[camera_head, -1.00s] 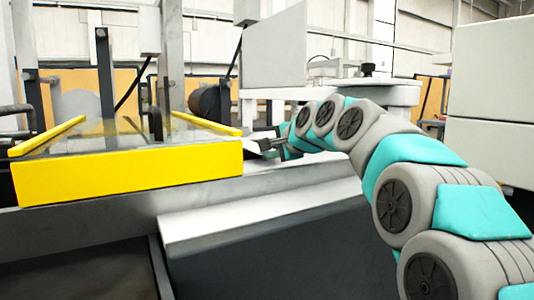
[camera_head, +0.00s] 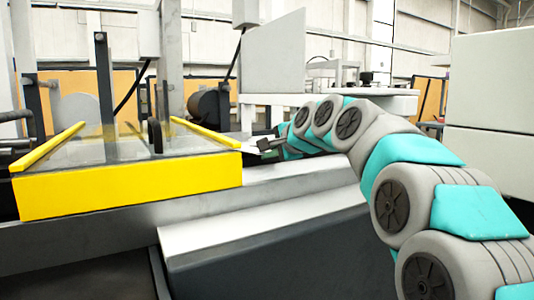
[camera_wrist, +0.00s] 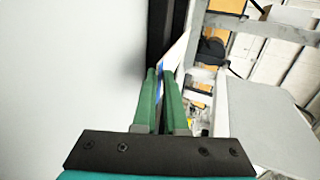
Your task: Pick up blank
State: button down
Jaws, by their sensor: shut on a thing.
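In the wrist view, my gripper (camera_wrist: 163,76) has its two green fingers closed with a thin sheet, the blank (camera_wrist: 177,52), between them. The blank shows nearly edge-on as a narrow white strip reaching past the fingertips, with a little blue beside it. In the head view, my gripper (camera_head: 266,146) is small, just right of the yellow-edged machine tray. A pale piece of the blank (camera_head: 256,141) shows there. Most of the blank is hidden by its edge-on angle and the fingers.
The yellow-edged tray (camera_head: 130,190) with a clear top stands at the left. A grey machine ledge (camera_head: 260,215) runs below my arm. A white table (camera_head: 350,86) stands behind, and a large pale cabinet (camera_head: 490,105) is at the right. A broad white surface (camera_wrist: 65,80) fills the wrist view's left.

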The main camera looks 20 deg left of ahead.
jog(key=shift+r, duration=0.2)
jog(key=shift+s+d, duration=0.1)
jog(key=p+v, duration=0.1)
jog(key=v, duration=1.3)
jog(key=shift+s+d+f, duration=0.25)
jog(key=shift+s+d, duration=0.1)
jog(key=shift+r, duration=0.1)
